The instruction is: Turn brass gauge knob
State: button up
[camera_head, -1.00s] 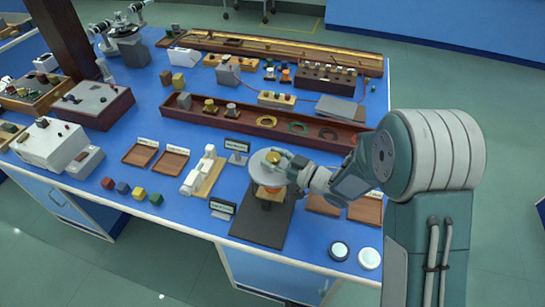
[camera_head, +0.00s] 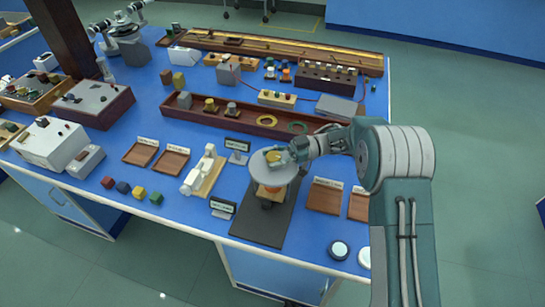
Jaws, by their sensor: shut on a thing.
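The brass knob (camera_head: 272,156) sits at the top of a round pale grey disc (camera_head: 266,174), seen partly behind my gripper's fingers. The disc is on a small wooden block (camera_head: 268,191) with a dark support, standing on a dark base plate (camera_head: 258,225) near the bench's front edge. My gripper (camera_head: 277,157) reaches in from the upper right and is shut on the brass knob. The fingers hide part of the knob, and its angle cannot be told.
A small dark sign (camera_head: 238,144) stands behind the disc and another (camera_head: 222,206) in front left. A white device on a wooden base (camera_head: 205,172) is to the left. Wooden trays (camera_head: 324,197) and a round white-topped piece (camera_head: 339,250) lie to the right.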

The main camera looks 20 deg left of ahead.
aim_at(272, 154)
jog(key=shift+w+n+g+h, duration=0.1)
jog(key=shift+n+g+h, duration=0.8)
jog(key=shift+n, duration=0.1)
jog(key=shift+r+h, duration=0.1)
jog(key=shift+h, duration=0.2)
jog(key=o, duration=1.2)
jog(key=shift+c, duration=0.2)
jog(key=shift+a, duration=0.1)
notch_tip(272, 154, up, 10)
jog(key=shift+f, duration=0.15)
